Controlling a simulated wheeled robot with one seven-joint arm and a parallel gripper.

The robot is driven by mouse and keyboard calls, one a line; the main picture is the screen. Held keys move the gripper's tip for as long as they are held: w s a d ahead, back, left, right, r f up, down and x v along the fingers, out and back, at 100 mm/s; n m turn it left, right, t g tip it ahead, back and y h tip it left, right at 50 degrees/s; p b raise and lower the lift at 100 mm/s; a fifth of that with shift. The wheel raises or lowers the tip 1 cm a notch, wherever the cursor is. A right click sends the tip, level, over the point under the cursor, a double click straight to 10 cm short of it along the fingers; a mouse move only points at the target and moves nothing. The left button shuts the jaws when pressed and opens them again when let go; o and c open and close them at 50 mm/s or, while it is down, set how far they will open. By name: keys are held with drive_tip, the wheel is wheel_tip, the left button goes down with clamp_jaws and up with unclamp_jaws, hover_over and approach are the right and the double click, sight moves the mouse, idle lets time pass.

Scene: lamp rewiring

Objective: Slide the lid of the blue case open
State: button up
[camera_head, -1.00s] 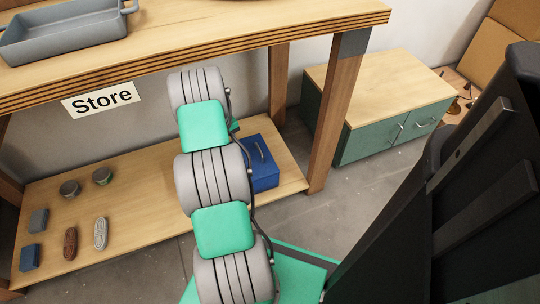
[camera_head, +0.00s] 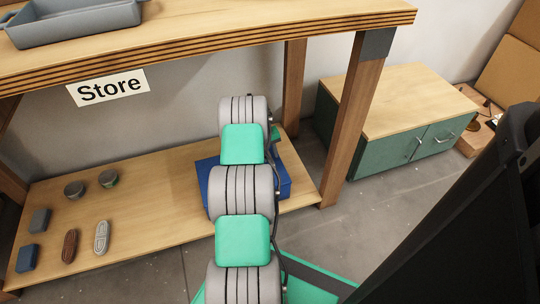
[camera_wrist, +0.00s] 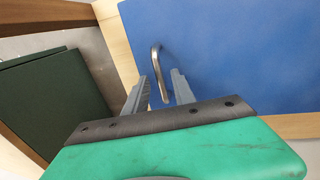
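The blue case (camera_head: 205,178) stands on the low wooden shelf, mostly hidden behind my arm in the head view. In the wrist view its flat blue lid (camera_wrist: 230,60) fills the upper right. A metal bar handle (camera_wrist: 158,70) rises from the lid near its left edge. My gripper (camera_wrist: 160,88) is open, with one finger on each side of the handle's near end. I cannot tell whether the fingers touch the handle. In the head view my gripper is hidden behind my arm. No open gap shows in the lid.
The low shelf (camera_head: 150,215) also holds round tins (camera_head: 75,189), small blocks (camera_head: 39,220) and cord bundles (camera_head: 102,237) at the left. A table leg (camera_head: 352,130) stands right of the case. A green cabinet (camera_head: 420,145) stands farther right. The upper tabletop (camera_head: 220,40) overhangs the shelf.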

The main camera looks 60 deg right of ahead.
clamp_jaws()
idle(1.2)
